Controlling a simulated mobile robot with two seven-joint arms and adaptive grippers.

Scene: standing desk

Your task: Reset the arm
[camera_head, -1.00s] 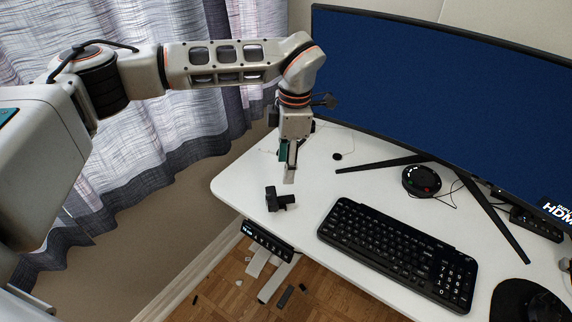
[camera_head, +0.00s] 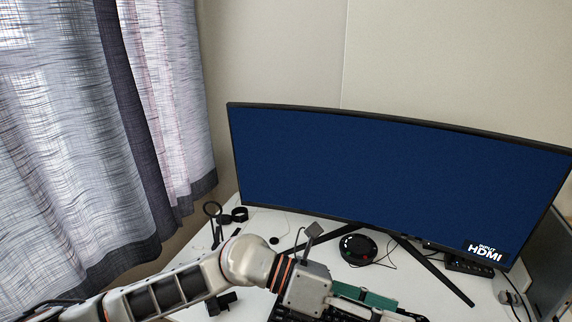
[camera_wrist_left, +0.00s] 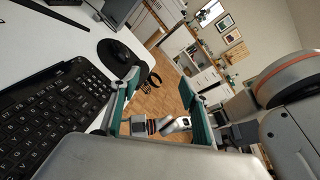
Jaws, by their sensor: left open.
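My left arm comes in from the lower left in the head view and reaches across the front of the desk. My left gripper (camera_head: 375,305) is low in that view, over the keyboard area, and partly cut off by the bottom edge. In the left wrist view its two green-sided fingers (camera_wrist_left: 160,100) stand wide apart with nothing between them.
The white desk (camera_head: 190,265) holds a curved monitor (camera_head: 390,180), a round black device (camera_head: 358,248) and a small black item (camera_head: 222,303) beside my arm. Wooden floor (camera_wrist_left: 165,90) shows beyond.

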